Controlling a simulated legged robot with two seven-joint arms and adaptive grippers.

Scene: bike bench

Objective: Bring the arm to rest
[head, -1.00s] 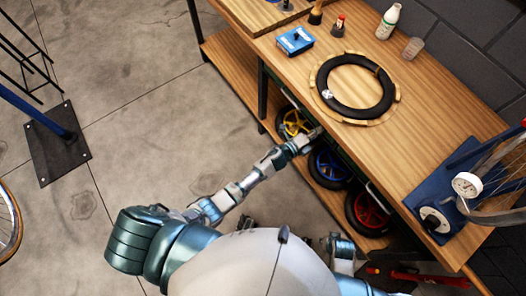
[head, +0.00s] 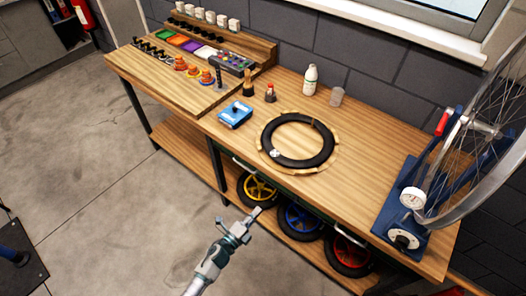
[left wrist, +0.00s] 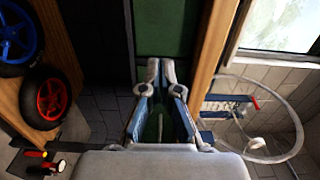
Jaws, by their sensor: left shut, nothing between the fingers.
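My left gripper (head: 246,220) is shut and empty in the head view. It is in front of the bench, near the wheels on the lower shelf, and no contact shows. In the left wrist view its two fingers (left wrist: 160,72) come together at the tips, with a green panel beyond them. The left forearm comes up from the bottom of the head view. My right gripper does not show in either current view.
The wooden bench (head: 375,150) carries a black tyre (head: 267,150), a blue box (head: 235,115), bottles and a truing stand (head: 400,210) with a wheel. Yellow (head: 258,190), blue (head: 300,218) and red (head: 347,254) wheels stand below.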

